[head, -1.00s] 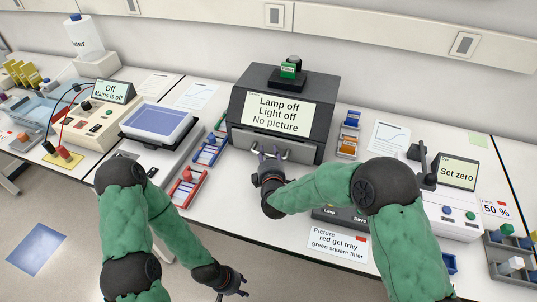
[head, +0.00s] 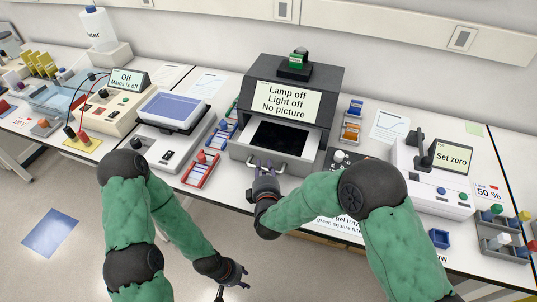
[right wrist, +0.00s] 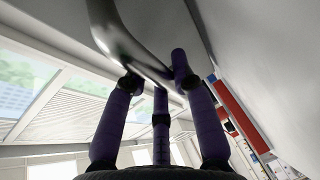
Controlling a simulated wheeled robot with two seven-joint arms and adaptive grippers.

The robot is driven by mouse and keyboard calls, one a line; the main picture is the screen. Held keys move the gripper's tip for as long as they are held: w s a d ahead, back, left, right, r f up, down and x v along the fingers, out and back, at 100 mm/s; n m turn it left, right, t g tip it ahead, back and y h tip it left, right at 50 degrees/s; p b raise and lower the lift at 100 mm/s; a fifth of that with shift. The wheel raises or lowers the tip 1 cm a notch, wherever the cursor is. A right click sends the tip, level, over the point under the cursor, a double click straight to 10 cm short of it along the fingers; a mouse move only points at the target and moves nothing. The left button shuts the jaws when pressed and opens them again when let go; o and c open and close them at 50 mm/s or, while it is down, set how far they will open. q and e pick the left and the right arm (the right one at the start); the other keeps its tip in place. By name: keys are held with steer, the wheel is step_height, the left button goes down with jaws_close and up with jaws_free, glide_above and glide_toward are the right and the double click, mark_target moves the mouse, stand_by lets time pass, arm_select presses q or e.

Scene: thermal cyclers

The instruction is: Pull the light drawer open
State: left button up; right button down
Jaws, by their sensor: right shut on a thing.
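The light drawer (head: 243,154) belongs to the dark grey imager box (head: 318,84) in the middle of the bench. It is pulled out toward me, and its dark flat inside (head: 285,138) shows. My right gripper (head: 263,171) is at the bar handle on the drawer's front. In the right wrist view its purple fingers (right wrist: 160,85) are closed around the shiny metal handle (right wrist: 125,40). My left gripper (head: 238,275) hangs low in front of the bench, away from the drawer. Its fingers are too small to judge.
A red gel tray (head: 201,168) and a blue rack (head: 221,138) lie left of the drawer. A control box with knobs (head: 340,157) stands close on the right, partly behind my right arm. A white device reading "Set zero" (head: 432,190) stands further right.

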steer(key=s, duration=0.2)
steer(key=s+a+p, duration=0.1)
steer(key=s, duration=0.1)
steer(key=shift+s+a+f, duration=0.1)
steer(key=shift+s+a, duration=0.1)
steer(key=shift+s, duration=0.1)
steer(key=c, duration=1)
jaws_free()
steer(key=v, duration=1.2)
